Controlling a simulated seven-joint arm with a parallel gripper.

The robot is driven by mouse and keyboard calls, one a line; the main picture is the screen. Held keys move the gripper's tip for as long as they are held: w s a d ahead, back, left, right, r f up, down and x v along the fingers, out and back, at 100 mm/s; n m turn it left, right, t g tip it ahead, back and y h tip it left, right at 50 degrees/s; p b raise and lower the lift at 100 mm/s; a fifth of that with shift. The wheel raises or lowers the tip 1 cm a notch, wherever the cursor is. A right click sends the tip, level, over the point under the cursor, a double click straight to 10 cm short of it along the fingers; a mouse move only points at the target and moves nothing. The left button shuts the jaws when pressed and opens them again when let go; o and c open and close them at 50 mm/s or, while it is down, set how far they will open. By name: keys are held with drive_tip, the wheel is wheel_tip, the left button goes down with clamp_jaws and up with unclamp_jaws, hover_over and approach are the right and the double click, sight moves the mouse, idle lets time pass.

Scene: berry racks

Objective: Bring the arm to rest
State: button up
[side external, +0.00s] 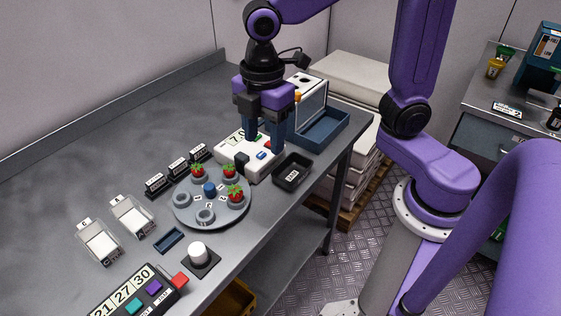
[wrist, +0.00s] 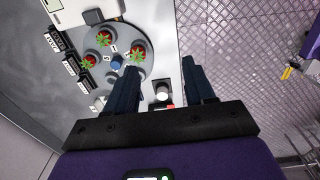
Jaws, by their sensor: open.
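My gripper (side external: 263,142) hangs pointing down over the back right part of the grey table (side external: 75,165). Its two dark blue fingers are apart. It is above the white box-shaped device with buttons (side external: 258,165); I cannot tell the exact height. In the wrist view the gripper (wrist: 160,72) is open, with nothing held between the fingers. My arm reaches in from the right side of the side view.
A round grey rack (side external: 212,217) holds three red berries with green tops; other cups are empty. A black tray (side external: 292,172), a blue open case (side external: 322,128), a white knob (side external: 198,250) and a button console (side external: 135,293) stand nearby. The table's back left is clear.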

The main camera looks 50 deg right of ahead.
drive_tip(key=s+d+f+m, duration=0.1)
drive_tip(key=s+d+m, duration=0.1)
drive_tip(key=s+d, duration=0.3)
drive_tip(key=s+d+f+m, duration=0.2)
drive_tip(key=s+d, duration=0.3)
drive_tip(key=s, duration=0.4)
drive_tip(key=shift+s+f+m, duration=0.15)
drive_tip(key=shift+s+m, duration=0.15)
drive_tip(key=shift+m, duration=0.5)
